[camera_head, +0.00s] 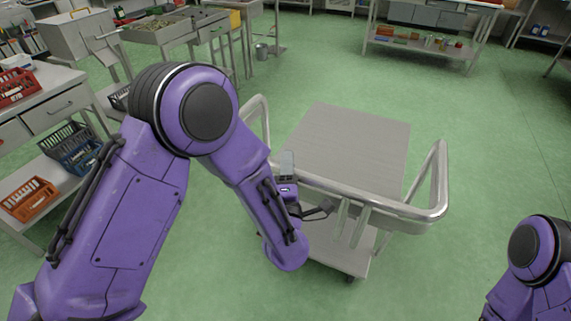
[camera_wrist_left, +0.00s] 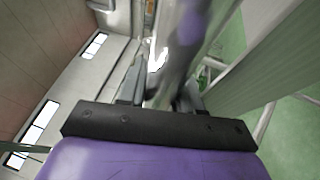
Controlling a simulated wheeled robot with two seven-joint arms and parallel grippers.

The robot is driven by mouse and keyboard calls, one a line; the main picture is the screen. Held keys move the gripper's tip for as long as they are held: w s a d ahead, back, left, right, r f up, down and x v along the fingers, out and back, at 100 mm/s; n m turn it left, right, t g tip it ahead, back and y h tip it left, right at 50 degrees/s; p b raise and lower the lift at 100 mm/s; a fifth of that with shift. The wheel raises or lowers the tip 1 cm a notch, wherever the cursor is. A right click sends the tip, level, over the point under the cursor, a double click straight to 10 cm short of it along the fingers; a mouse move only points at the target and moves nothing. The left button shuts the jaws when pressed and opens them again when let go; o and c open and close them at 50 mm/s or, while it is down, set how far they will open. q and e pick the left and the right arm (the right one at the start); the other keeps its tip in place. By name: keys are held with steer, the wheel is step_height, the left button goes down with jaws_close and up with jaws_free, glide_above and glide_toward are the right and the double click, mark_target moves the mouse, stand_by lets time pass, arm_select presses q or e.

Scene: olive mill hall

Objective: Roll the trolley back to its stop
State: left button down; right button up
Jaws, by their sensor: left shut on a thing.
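The trolley (camera_head: 345,140) is a grey metal cart with a flat top, a lower shelf and a bent tubular handle (camera_head: 405,208) on its near side. My left gripper (camera_head: 350,218) reaches the handle bar from the near side and is shut on it. In the left wrist view, the shiny bar (camera_wrist_left: 182,50) runs between the fingers of the left gripper (camera_wrist_left: 160,92). The trolley's top is empty. Part of its near left side is hidden behind my left forearm. Only a piece of my right arm shows at the lower right; its gripper is out of frame. I cannot make out a stop.
At the left stands a bench (camera_head: 75,85) with red, blue and orange crates. A shelved table (camera_head: 425,48) stands at the back. Green floor (camera_head: 490,130) is clear right of the trolley.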

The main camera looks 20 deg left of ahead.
arm_select(q)
steer(key=shift+s+f, duration=0.15)
steer(key=shift+f, duration=0.05)
steer(key=c, duration=0.8)
jaws_free()
steer(key=shift+c, duration=0.2)
steer(key=shift+s+r, duration=0.15)
steer(key=shift+s, duration=0.15)
steer(key=b+v, duration=0.2)
steer(key=v, duration=0.8)
steer(key=shift+s, duration=0.1)
